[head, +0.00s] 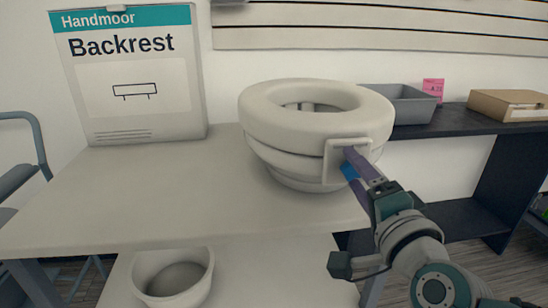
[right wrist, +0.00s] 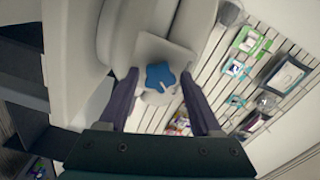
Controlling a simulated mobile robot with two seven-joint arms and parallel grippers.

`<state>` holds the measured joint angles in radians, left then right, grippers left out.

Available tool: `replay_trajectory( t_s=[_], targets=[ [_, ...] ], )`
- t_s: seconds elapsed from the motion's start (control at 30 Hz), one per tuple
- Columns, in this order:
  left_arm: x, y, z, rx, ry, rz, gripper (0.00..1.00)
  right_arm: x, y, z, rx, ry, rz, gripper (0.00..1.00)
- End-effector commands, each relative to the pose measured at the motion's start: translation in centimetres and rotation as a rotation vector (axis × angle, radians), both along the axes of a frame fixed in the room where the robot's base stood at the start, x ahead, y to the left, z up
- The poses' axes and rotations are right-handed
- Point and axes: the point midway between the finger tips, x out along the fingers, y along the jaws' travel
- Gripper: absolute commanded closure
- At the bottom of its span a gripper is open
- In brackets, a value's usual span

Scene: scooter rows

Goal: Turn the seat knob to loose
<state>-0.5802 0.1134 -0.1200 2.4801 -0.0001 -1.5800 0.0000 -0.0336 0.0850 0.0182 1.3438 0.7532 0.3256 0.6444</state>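A white raised toilet seat (head: 290,105) stands on the pale table (head: 150,200). A square white bracket sits on its front right side and bears the blue seat knob (head: 349,172). In the right wrist view the knob (right wrist: 160,77) is a blue star shape with a pale line on it; I cannot read its setting. My right gripper (head: 354,168) reaches the bracket from the lower right, and its purple fingers partly hide the knob. In the right wrist view the right gripper's fingers (right wrist: 160,76) are apart, one on each side of the knob, with gaps showing. My left gripper is not in view.
A Handmoor Backrest box (head: 130,75) stands at the back left of the table. A grey tray (head: 410,104) and a cardboard box (head: 508,103) sit on a dark shelf at right. A white bin (head: 150,270) is below the table. The table's left part is clear.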

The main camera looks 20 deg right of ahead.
Motion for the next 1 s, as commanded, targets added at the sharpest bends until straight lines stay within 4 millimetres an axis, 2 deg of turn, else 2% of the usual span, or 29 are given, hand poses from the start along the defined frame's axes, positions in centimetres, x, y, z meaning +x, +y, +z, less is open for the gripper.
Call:
replay_trajectory(
  t_s=[0.03, 0.1, 0.33, 0.47, 0.8, 1.0],
  targets=[
    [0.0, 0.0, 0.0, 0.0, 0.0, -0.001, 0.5, 0.0, 0.0, 0.0, 0.0, 0.0, 0.0, 0.28],
    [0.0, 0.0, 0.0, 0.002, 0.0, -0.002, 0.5, 0.0, 0.0, 0.0, 0.0, 0.0, 0.001, 0.21],
    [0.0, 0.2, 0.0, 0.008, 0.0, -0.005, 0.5, 0.0, 0.0, 0.0, 0.0, 0.001, 0.001, 0.21],
    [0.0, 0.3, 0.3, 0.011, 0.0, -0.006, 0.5, -0.9, 0.3, 0.0, 0.001, 0.004, 0.002, 0.21],
    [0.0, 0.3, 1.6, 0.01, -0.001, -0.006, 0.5, -7.2, 1.8, 0.0, 0.001, 0.005, 0.002, 0.21],
    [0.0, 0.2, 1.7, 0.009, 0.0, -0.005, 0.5, -9.4, 2.3, 0.0, 0.001, 0.002, 0.0, 0.21]
  ],
)
